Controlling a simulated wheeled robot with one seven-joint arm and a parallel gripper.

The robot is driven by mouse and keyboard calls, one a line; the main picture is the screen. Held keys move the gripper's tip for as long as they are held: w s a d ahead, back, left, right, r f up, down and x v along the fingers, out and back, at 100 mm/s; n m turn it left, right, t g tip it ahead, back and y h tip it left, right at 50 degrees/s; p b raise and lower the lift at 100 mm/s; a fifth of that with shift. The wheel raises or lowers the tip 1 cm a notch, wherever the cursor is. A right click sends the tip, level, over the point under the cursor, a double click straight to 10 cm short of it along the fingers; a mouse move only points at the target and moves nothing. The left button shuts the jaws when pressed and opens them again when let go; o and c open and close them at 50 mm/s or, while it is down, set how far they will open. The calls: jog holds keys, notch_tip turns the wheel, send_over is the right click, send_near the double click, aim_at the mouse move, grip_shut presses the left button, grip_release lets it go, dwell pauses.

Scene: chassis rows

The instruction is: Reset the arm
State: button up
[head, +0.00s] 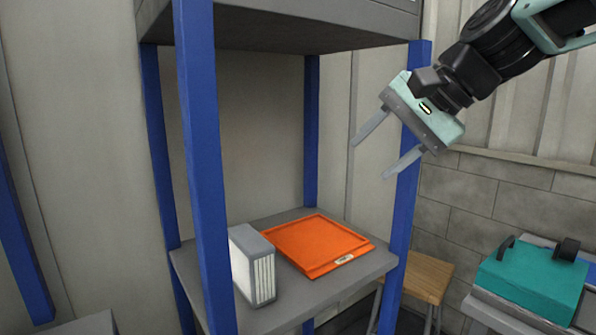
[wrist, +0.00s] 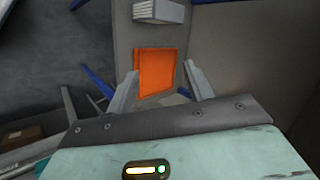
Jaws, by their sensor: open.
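My gripper (head: 369,153) is at the upper right of the head view, in front of the rack's right blue post. Its two fingers are spread apart with nothing between them. My arm reaches in from the top right corner. In the wrist view, the fingertips of my gripper (wrist: 163,75) show on either side of the orange tray, which lies well beyond them.
A shelf rack with blue posts (head: 204,150) holds an orange tray (head: 315,243) and a grey-white block (head: 252,264) on its grey shelf (head: 200,276). A wooden stool (head: 427,275) stands behind. A teal case (head: 530,278) sits at right.

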jog(key=s+d+f+n+g+h, duration=0.1)
jog(key=s+f+n+g+h, duration=0.3)
jog(key=s+f+n, duration=1)
jog(key=s+f+h, duration=0.2)
jog(key=s+f, duration=0.8)
jog(key=shift+d+f+g+h, duration=0.25)
jog(key=shift+d+g+h, duration=0.05)
jog(key=shift+d+g, duration=0.1)
jog(key=shift+o, duration=0.3)
